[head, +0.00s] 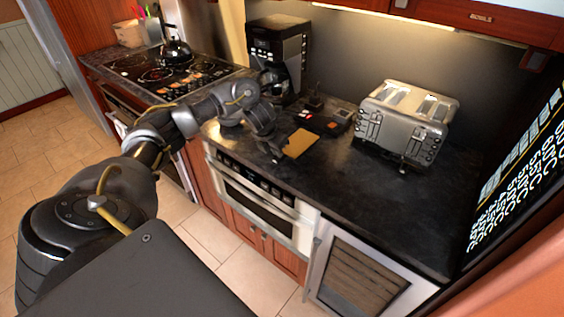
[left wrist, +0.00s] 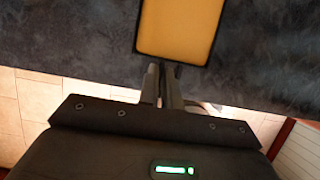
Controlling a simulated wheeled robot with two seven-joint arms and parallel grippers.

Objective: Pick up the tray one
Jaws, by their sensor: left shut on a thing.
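The tray (head: 300,143) is a small flat yellow-orange rectangle at the dark counter, left of the toaster. In the left wrist view the tray (left wrist: 180,27) fills the top middle, with a dark rim along its near edge. My left gripper (head: 278,156) is at the tray's near left side. In the left wrist view its fingers (left wrist: 163,68) are close together at the tray's near edge, shut on it. The grip itself is small and partly hidden. I cannot tell whether the tray touches the counter. My right gripper is not in view.
A silver toaster (head: 405,122) stands right of the tray. A dark object with a red patch (head: 325,119) lies behind it. A coffee maker (head: 279,55) and a stove with a kettle (head: 176,50) are farther left. The counter (head: 345,185) in front of the toaster is clear.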

